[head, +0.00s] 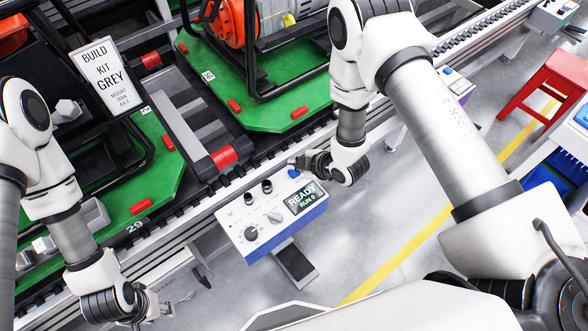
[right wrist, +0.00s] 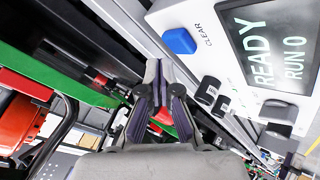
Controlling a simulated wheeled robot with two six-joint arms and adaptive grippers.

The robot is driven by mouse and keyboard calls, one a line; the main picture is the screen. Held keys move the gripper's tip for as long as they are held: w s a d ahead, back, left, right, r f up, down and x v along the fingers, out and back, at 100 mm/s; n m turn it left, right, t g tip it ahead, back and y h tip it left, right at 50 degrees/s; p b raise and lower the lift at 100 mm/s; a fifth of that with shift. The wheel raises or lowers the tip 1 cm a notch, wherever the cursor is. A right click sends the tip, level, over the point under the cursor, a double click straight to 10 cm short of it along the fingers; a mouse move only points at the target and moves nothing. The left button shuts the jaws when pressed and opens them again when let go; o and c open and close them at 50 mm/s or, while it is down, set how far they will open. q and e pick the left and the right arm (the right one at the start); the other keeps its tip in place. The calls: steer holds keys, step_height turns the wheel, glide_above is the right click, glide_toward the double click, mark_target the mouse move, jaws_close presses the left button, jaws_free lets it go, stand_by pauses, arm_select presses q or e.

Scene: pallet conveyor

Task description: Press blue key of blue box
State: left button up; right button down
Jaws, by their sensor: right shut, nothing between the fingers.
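The blue box (head: 262,238) stands beside the conveyor, with a white top, blue side, dark knobs and a screen reading READY RUN 0. Its blue key (head: 293,173) sits at the far edge of the top. In the right wrist view the blue key (right wrist: 180,41) is marked CLEAR and looks raised. My right gripper (head: 297,162) is shut and empty, close to the blue key. In the right wrist view its fingertips (right wrist: 158,70) lie below and left of the key, apart from it in the picture. My left gripper (head: 161,307) hangs at the lower left, away from the box; its jaws are unclear.
Green pallets (head: 255,113) lie on the conveyor behind the box, one carrying an orange machine (head: 231,22) in a black frame. A sign (head: 106,74) reads BUILD KIT GREY. A red stool (head: 548,86) stands at the right. Floor right of the box is clear.

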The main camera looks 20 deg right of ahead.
mark_target(296, 173)
step_height(296, 173, up, 5)
steer(key=p, duration=0.3)
steer(key=shift+f, duration=0.1)
stand_by(0.6)
steer(key=shift+s+f, duration=0.1)
steer(key=shift+f, duration=0.05)
steer(key=s+d+f+m+g, duration=0.1)
steer(key=s, duration=0.2)
steer(key=s+d+f+m+g+h, duration=0.1)
steer(key=s+d+f, duration=0.1)
steer(key=s, duration=0.2)
steer(key=s+d+f+m+g+h, duration=0.1)
steer(key=s+m, duration=0.1)
steer(key=s, duration=0.2)
steer(key=shift+d+f, duration=0.3)
steer(key=shift+f, duration=0.05)
steer(key=s+d+m+g+h, duration=0.1)
steer(key=s+d+m+g, duration=0.1)
steer(key=s+m, duration=0.4)
steer(key=s+d+m+g+h, duration=0.1)
steer(key=s+d+m+g, duration=0.1)
steer(key=s+m, duration=0.3)
steer(key=s+d, duration=0.1)
steer(key=s, duration=0.3)
steer(key=shift+m+g+h, duration=0.4)
steer(key=shift+s, duration=0.15)
